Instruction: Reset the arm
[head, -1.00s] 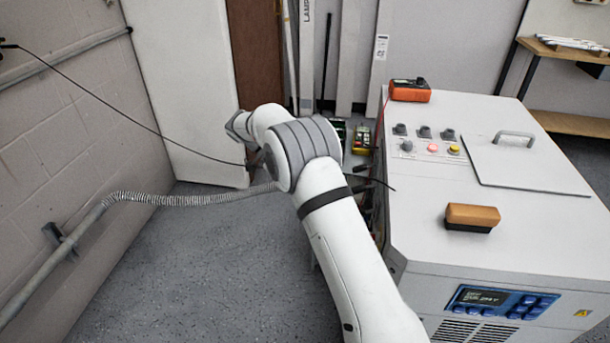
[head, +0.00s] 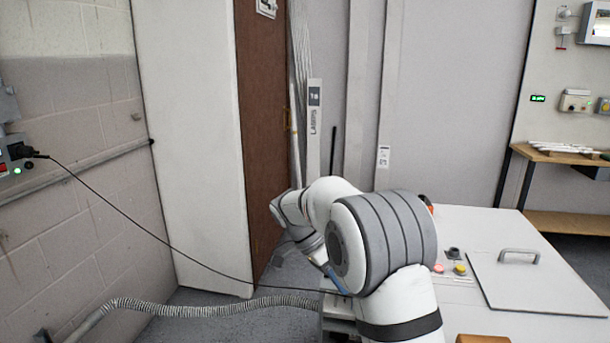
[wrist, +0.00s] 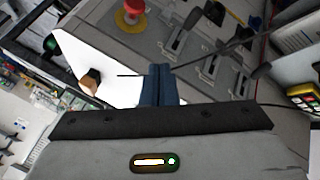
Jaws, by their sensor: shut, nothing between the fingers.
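My arm reaches up across the middle of the head view, its white and grey links bent at a large grey-banded joint. My gripper (wrist: 158,72) shows in the wrist view with its blue fingers together and nothing between them. In the head view only a blue sliver of it (head: 338,280) shows beside the arm, and the rest is hidden.
A white cabinet (head: 540,280) with a handled lid and buttons stands at right. A black cable (head: 110,212) runs from a wall socket toward the arm. The wrist view shows a grey slotted panel (wrist: 185,25), a red knob (wrist: 130,15) and dark cables.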

